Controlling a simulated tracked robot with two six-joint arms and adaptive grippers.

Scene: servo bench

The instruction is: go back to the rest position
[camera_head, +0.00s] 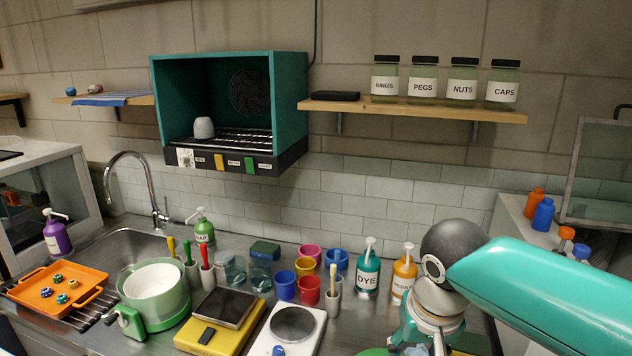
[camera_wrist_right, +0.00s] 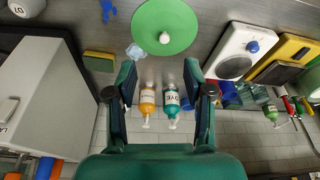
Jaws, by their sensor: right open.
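My right arm (camera_head: 560,290) reaches in from the right in the head view, with its dark rounded wrist over the right part of the steel bench. My right gripper (camera_wrist_right: 160,75) is open and empty in the wrist view, its two fingers spread apart. An orange bottle (camera_wrist_right: 147,101) and a teal bottle labelled DYE (camera_wrist_right: 172,104) show between the fingers, apart from them. A green disc with a white knob (camera_wrist_right: 164,28) lies on the bench ahead of the fingertips. My left gripper is in neither view.
The teal DYE bottle (camera_head: 368,272) and orange bottle (camera_head: 404,275) stand beside my right wrist. A white scale (camera_head: 308,335), yellow scale (camera_head: 195,335) and coloured cups (camera_head: 309,290) crowd the bench. A shelf (camera_head: 430,110) with jars and a teal open cabinet (camera_head: 290,95) hang above.

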